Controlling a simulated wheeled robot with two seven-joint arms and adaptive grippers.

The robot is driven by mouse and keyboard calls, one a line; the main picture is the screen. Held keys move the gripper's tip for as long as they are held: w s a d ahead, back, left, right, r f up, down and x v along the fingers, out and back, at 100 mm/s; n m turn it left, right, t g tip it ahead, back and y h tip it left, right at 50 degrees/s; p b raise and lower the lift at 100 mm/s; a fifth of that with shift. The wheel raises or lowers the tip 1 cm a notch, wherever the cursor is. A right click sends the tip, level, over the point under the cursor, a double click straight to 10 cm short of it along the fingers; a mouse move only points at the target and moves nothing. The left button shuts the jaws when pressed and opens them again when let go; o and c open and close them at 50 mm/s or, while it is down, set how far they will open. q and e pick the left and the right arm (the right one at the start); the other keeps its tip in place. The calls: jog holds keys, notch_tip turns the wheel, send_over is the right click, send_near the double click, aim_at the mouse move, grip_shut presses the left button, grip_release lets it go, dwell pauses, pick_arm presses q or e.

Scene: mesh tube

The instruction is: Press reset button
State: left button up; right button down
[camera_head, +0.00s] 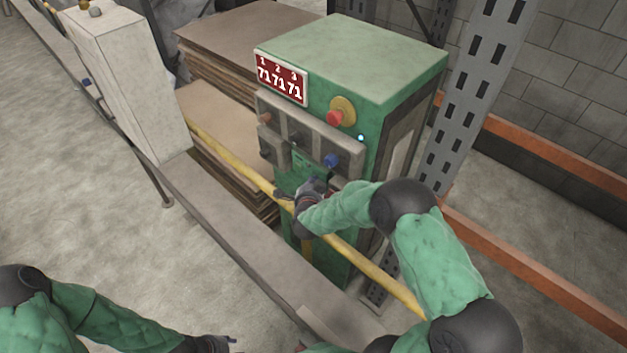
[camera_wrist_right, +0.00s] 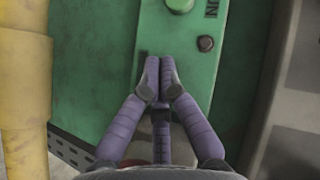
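The green control cabinet (camera_head: 365,60) stands behind the yellow rail. Its front has a red push button on a yellow base (camera_head: 337,115) and a grey box with a blue knob (camera_head: 332,160). No label that reads reset is legible. My right gripper (camera_head: 316,184) is in front of the cabinet, below the grey box. In the right wrist view its purple fingers (camera_wrist_right: 159,72) are together with nothing between them. A round green button (camera_wrist_right: 180,4) and a small dark button (camera_wrist_right: 206,43) sit beyond the fingertips. My left gripper (camera_head: 222,343) is low at the bottom edge, its fingers unclear.
A yellow rail (camera_head: 240,160) crosses in front of the cabinet, below my right forearm. It also shows at the left of the right wrist view (camera_wrist_right: 22,90). A grey perforated post (camera_head: 470,100) stands to the right. Stacked brown sheets (camera_head: 215,105) lie to the left. A grey box stands (camera_head: 130,80) further left.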

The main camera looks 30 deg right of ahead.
jog(key=shift+s+a, duration=0.1)
jog(key=shift+a, duration=0.3)
jog(key=shift+s+a+p, duration=0.15)
jog(key=shift+s+a, duration=0.2)
jog(key=shift+a, duration=0.55)
jog(key=shift+s+a+p, duration=0.2)
jog(key=shift+s+a, duration=0.1)
jog(key=shift+a, duration=0.65)
jog(key=shift+s+a+p, duration=0.15)
jog(key=shift+s+a, duration=0.2)
jog(key=shift+a, duration=0.55)
